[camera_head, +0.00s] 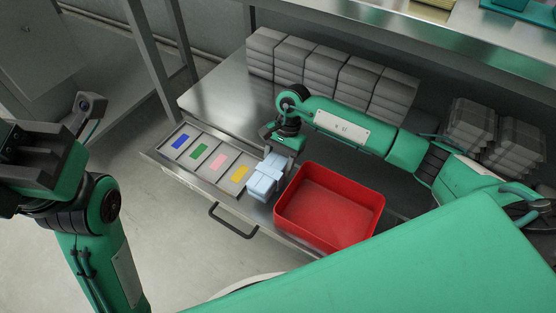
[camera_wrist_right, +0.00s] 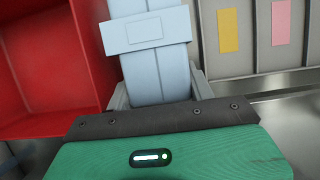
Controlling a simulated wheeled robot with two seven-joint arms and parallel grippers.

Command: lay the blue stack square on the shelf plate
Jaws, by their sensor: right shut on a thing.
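A light blue stack (camera_head: 264,178) with a band across it is held in my right gripper (camera_head: 274,160). It is just left of the red bin, at the right end of the drawer with coloured cards. In the right wrist view the stack (camera_wrist_right: 150,62) sits between the two grey fingers of the right gripper (camera_wrist_right: 160,96). I cannot tell whether its underside touches anything. A bare steel surface (camera_head: 222,92) lies behind the drawer; I cannot tell for certain if it is the shelf plate. My left gripper (camera_head: 35,160) is at the left edge; its fingers are not clear.
The red bin (camera_head: 293,224) stands close beside the stack. The open drawer (camera_head: 160,150) has compartments with blue, green, pink and yellow cards. Grey stacks (camera_head: 330,72) stand in a row at the back, and more grey stacks (camera_head: 472,122) stand at right.

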